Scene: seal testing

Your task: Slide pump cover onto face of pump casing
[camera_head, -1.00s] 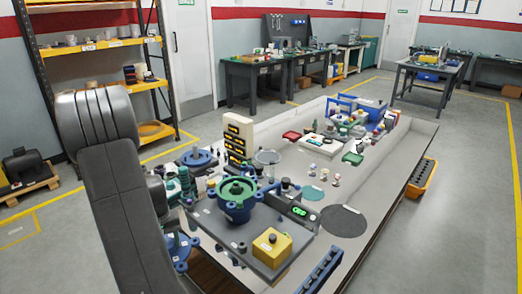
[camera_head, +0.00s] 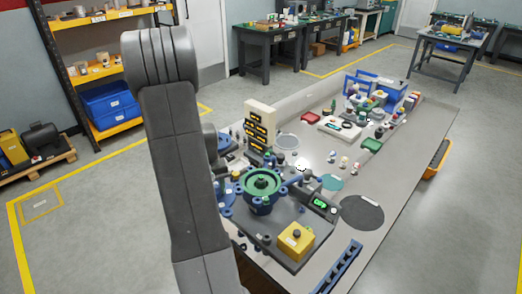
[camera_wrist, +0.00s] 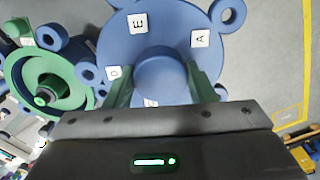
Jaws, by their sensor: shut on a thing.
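The pump cover (camera_wrist: 190,92) is a blue disc with a raised round hub, edge lugs and white letter labels. My gripper (camera_wrist: 162,84) is shut on its hub, one green finger on each side. The pump casing (camera_head: 262,183) is a blue body with a green ringed upper face, standing open side up on a dark plate. In the wrist view the casing (camera_wrist: 52,80) is left of the cover; their outlines lie close, and I cannot tell the height gap. In the head view my arm hides the gripper and most or all of the cover.
A yellow box (camera_head: 295,241) and a box with a green display (camera_head: 320,204) stand near the casing. A tower of yellow-fronted bins (camera_head: 261,128) stands behind it. A blue rail (camera_head: 340,266) lies at the front right. Bare tabletop (camera_head: 398,180) shows at the right.

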